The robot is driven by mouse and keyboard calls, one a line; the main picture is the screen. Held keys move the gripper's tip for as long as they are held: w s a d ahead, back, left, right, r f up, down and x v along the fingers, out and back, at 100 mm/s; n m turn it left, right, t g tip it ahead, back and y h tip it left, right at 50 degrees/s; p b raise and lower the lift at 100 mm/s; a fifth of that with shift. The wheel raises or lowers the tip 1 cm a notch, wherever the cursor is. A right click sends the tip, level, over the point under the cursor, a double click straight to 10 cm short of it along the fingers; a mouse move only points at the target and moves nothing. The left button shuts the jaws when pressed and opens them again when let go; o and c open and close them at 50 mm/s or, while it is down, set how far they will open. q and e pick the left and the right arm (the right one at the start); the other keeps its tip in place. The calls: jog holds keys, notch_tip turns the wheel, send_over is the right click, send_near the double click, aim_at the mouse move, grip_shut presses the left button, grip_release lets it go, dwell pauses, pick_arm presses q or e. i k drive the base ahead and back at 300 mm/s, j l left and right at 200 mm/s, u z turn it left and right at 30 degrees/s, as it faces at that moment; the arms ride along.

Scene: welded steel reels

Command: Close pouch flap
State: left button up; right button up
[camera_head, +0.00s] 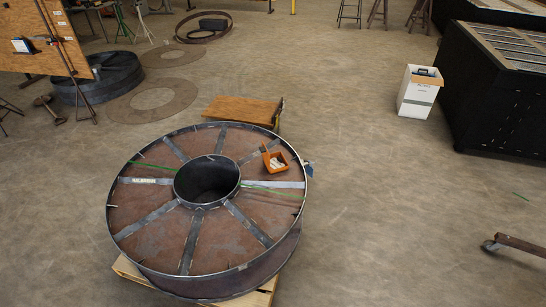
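A small orange-brown open holder (277,168), which may be the pouch, sits on the right upper part of a large round steel reel (150,240). Pale items (277,162) show inside it, and a narrow orange part sticks up at its upper left. It is too small to tell whether that part is a flap. Neither of my grippers is in view.
The reel has a raised rim, radial bars and a central hub opening (207,180), and rests on a wooden pallet (128,270). A wooden board (240,110) lies behind it. A white box (419,93) and black crates (500,100) stand right. Floor between is clear.

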aim_at(265, 155)
jog(key=j+z, duration=0.25)
jog(key=z, duration=0.25)
jog(key=i+l+z, duration=0.2)
jog(key=i+z, duration=0.55)
jog(key=i, duration=0.3)
